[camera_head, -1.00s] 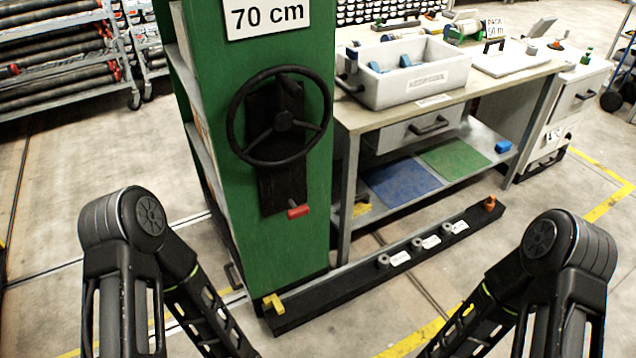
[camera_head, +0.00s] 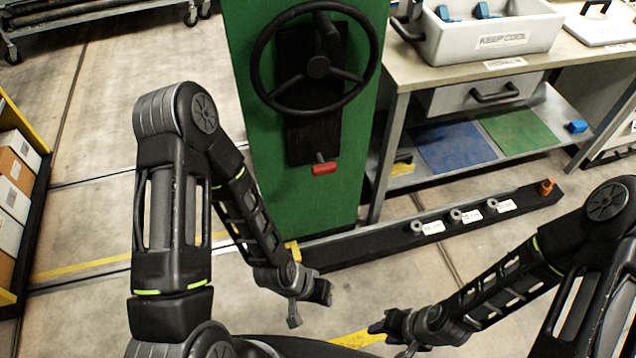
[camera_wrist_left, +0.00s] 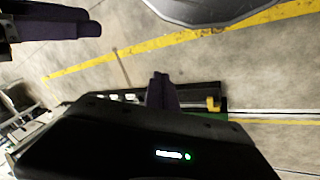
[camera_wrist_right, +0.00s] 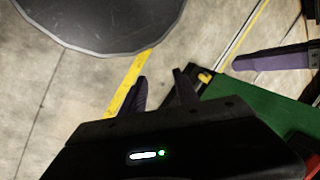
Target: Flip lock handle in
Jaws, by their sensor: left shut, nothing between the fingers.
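A small red handle (camera_head: 324,168) sticks out low on the black plate (camera_head: 310,120) of the green column, below the black handwheel (camera_head: 318,67). A yellow lever (camera_head: 293,250) sits at the column's foot, partly behind my left arm; it also shows in the left wrist view (camera_wrist_left: 213,104) and the right wrist view (camera_wrist_right: 205,77). My left gripper (camera_head: 325,292) is shut and empty, in front of the column's foot, apart from the handle. My right gripper (camera_head: 378,327) is to its right and lower, empty; its fingers (camera_wrist_right: 160,88) stand apart in the right wrist view.
A dark floor beam (camera_head: 400,242) with several grey rings and an orange piece (camera_head: 546,187) runs right from the column. A workbench (camera_head: 470,68) with a white bin (camera_head: 490,35) stands at the right. A shelf with boxes (camera_head: 15,190) is at the left edge. Floor between is clear.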

